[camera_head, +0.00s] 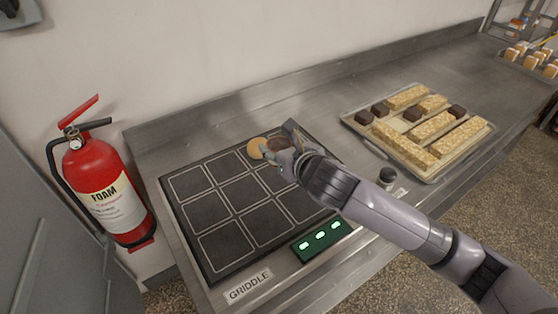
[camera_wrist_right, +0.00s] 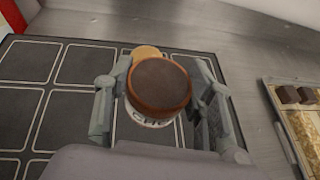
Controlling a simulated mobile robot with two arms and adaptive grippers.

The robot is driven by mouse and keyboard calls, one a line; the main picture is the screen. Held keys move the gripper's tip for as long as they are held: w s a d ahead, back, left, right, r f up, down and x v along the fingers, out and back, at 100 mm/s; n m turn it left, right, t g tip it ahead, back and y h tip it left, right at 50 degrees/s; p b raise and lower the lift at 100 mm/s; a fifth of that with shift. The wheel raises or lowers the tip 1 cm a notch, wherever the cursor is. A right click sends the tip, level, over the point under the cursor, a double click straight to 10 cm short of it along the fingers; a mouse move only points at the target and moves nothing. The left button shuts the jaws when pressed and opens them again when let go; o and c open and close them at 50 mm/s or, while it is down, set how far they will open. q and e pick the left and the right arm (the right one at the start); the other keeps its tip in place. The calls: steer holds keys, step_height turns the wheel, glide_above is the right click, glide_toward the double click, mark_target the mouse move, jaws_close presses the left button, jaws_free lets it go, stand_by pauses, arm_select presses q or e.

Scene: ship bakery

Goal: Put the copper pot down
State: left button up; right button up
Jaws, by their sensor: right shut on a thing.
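The copper pot (camera_wrist_right: 160,88) has a copper rim and a dark brown top, with a partly hidden white label on its side. My right gripper (camera_wrist_right: 160,95) is shut on it, one finger on each side. In the head view the pot (camera_head: 277,144) is partly hidden by my right gripper (camera_head: 281,148), over the back right part of the black griddle (camera_head: 205,211). I cannot tell whether its base touches the griddle. A flat golden round thing (camera_head: 257,148) shows just left of the pot. My left gripper is not in view.
A tray (camera_head: 432,178) of pale bars and dark blocks lies right of the griddle. A red fire extinguisher (camera_head: 105,186) is at the left. The griddle's left and front squares are clear.

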step_height(320, 180, down, 5)
steer(key=shift+r, duration=0.2)
steer(key=shift+f, duration=0.25)
steer(key=shift+f, duration=0.15)
steer(key=o, duration=1.3)
steer(key=shift+r, duration=0.2)
steer(key=v, duration=1.2)
steer(key=shift+f+b, duration=0.1)
steer(key=shift+b, duration=0.2)
